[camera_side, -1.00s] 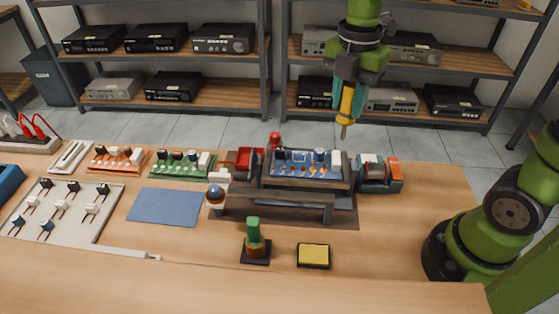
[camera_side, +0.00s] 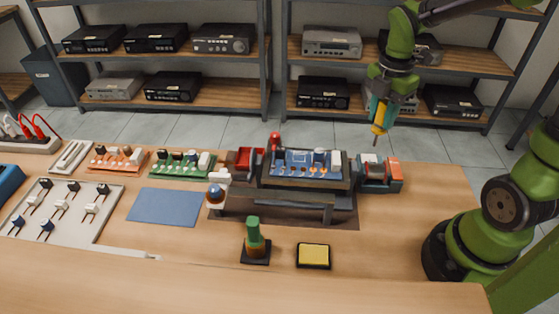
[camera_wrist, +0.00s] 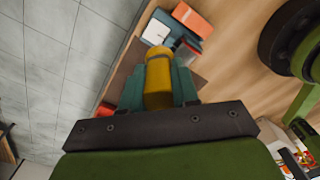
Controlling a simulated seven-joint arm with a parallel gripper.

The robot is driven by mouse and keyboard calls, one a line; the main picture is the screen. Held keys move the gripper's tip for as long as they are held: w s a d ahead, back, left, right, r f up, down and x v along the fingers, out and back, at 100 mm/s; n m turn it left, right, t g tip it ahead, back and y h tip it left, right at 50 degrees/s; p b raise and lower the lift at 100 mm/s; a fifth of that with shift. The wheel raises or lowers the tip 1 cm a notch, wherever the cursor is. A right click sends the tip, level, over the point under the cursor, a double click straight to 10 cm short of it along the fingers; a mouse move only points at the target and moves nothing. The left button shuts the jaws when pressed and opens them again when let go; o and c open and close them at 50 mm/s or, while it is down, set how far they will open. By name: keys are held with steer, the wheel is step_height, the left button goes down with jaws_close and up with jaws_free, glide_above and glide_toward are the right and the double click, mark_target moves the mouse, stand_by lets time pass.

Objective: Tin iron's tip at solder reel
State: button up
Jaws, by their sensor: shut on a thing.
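My gripper (camera_side: 380,108) is shut on the soldering iron (camera_side: 378,129), which has a yellow handle and a thin dark tip pointing down. The iron's yellow handle (camera_wrist: 158,80) also shows between the teal fingers in the wrist view. The tip hangs just above or behind a teal holder (camera_side: 373,187) with a white and an orange-red part, likely the solder reel stand (camera_wrist: 180,25); the gap is hard to judge. A blue circuit board (camera_side: 307,171) sits in a dark raised fixture (camera_side: 292,200) left of this holder.
A yellow sponge (camera_side: 313,255) and a green-topped holder (camera_side: 255,243) stand at the front. Orange (camera_side: 117,159) and green (camera_side: 182,164) boards, a blue mat (camera_side: 165,206) and a parts tray (camera_side: 62,210) lie left. The table's right part is clear.

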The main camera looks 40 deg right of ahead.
mark_target(379, 128)
steer(key=shift+f, duration=2.25)
steer(key=shift+f, duration=0.5)
stand_by(1.0)
steer(key=shift+r, duration=2.35)
